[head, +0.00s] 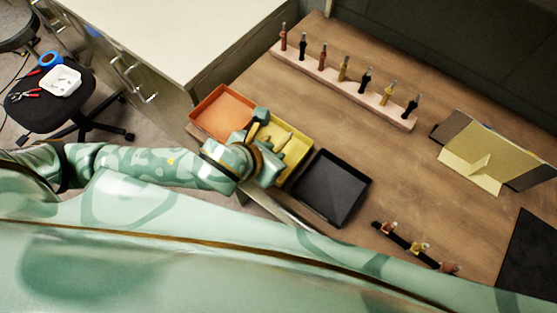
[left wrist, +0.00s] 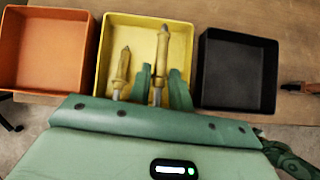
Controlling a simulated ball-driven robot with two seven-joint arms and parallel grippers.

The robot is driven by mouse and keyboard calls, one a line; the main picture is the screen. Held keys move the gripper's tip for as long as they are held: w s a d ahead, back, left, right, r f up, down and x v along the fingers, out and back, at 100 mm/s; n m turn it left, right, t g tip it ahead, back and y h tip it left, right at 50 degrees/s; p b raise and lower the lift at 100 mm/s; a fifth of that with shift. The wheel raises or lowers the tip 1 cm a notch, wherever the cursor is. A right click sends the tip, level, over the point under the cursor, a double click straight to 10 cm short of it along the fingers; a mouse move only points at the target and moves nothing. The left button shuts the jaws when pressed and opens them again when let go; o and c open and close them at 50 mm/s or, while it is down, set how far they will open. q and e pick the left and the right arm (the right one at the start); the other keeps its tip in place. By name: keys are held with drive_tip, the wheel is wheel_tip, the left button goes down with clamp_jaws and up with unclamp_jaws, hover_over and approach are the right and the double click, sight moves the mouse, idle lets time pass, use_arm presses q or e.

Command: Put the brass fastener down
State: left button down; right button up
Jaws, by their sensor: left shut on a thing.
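My left gripper (head: 268,146) is over the yellow tray (head: 303,148), and in the left wrist view its two fingers (left wrist: 162,88) are shut on a brass fastener (left wrist: 161,55). The held fastener lies lengthwise between the fingers, its pointed end away from me. I cannot tell whether it touches the floor of the yellow tray (left wrist: 186,32). A second brass fastener (left wrist: 121,70) is in the same tray, to the left of the held one and apart from it. My right gripper is not in view.
An orange tray (head: 222,104) stands left of the yellow one and an empty black tray (head: 332,188) right of it. A pale rack (head: 340,83) holds several upright fasteners farther back. A dark strip (head: 405,240) with small fittings lies at the front right. A bent yellow panel (head: 470,172) stands at right.

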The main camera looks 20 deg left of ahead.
use_arm(q)
drive_tip(key=shift+w+d+f, duration=0.25)
drive_tip(key=shift+d+f, duration=0.05)
drive_tip(key=shift+f, duration=0.25)
drive_tip(key=f+b, duration=0.1)
drive_tip(key=f, duration=0.1)
drive_tip(key=f+b, duration=0.1)
drive_tip(key=f, duration=0.1)
drive_tip(key=shift+d+b, duration=0.25)
drive_tip(key=shift+b, duration=0.05)
drive_tip(key=shift+r, duration=0.2)
drive_tip(key=shift+f, duration=0.2)
drive_tip(key=c, duration=1.6)
unclamp_jaws()
drive_tip(key=shift+o, duration=0.2)
